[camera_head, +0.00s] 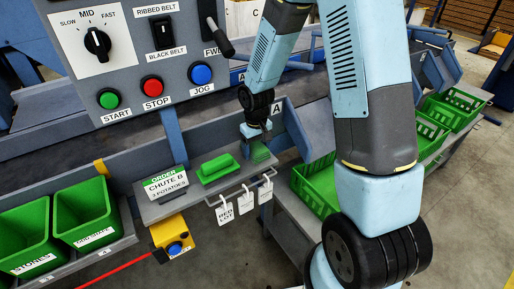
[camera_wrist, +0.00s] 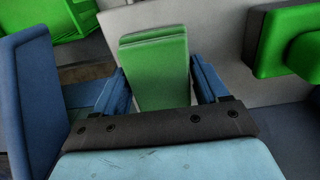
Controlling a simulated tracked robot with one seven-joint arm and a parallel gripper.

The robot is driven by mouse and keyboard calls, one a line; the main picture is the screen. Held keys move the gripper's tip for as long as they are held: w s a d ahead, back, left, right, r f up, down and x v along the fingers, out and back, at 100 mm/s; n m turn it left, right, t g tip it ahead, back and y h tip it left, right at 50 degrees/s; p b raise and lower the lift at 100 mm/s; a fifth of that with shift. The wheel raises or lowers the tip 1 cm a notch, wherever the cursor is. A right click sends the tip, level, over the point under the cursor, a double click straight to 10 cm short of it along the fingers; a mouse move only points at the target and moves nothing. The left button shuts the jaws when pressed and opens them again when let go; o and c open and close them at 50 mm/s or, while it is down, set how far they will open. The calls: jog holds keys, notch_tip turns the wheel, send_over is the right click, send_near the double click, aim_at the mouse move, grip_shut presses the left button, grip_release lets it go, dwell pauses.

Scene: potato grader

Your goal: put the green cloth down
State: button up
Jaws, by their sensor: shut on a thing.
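The green cloth (camera_wrist: 155,72) is a folded, flat green pad between the two blue fingers of my gripper (camera_wrist: 158,88) in the wrist view. My gripper is shut on it. In the head view my gripper (camera_head: 252,143) points down over the right end of the small grey shelf (camera_head: 178,206), and the cloth (camera_head: 262,152) shows beside the fingers. The cloth is at or just above the shelf; I cannot tell whether it touches. The lower part of the cloth is hidden by my gripper in the wrist view.
White tags (camera_head: 246,200) hang at the shelf's front. A control panel (camera_head: 135,60) stands behind. Green bins (camera_head: 84,212) and crates (camera_head: 316,187) flank the shelf.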

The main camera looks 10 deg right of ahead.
jog(key=o, duration=1)
notch_tip(320, 180, up, 11)
notch_tip(320, 180, up, 16)
jog(key=m+t, duration=0.2)
jog(key=t, duration=0.1)
send_over(256, 146)
jog(key=s+d, duration=0.7)
jog(key=s, duration=0.2)
jog(key=shift+s+d+r+m+t, duration=0.45)
jog(key=shift+s+d+r, duration=0.65)
jog(key=shift+s, duration=1.1)
jog(key=shift+s+d+r+m+t, duration=0.4)
jog(key=shift+s+d+r, duration=0.35)
jog(key=shift+s+r, duration=1.05)
jog(key=shift+s+d+r+m+t, duration=0.45)
jog(key=shift+s+d+r, duration=0.4)
jog(key=shift+s, duration=1.75)
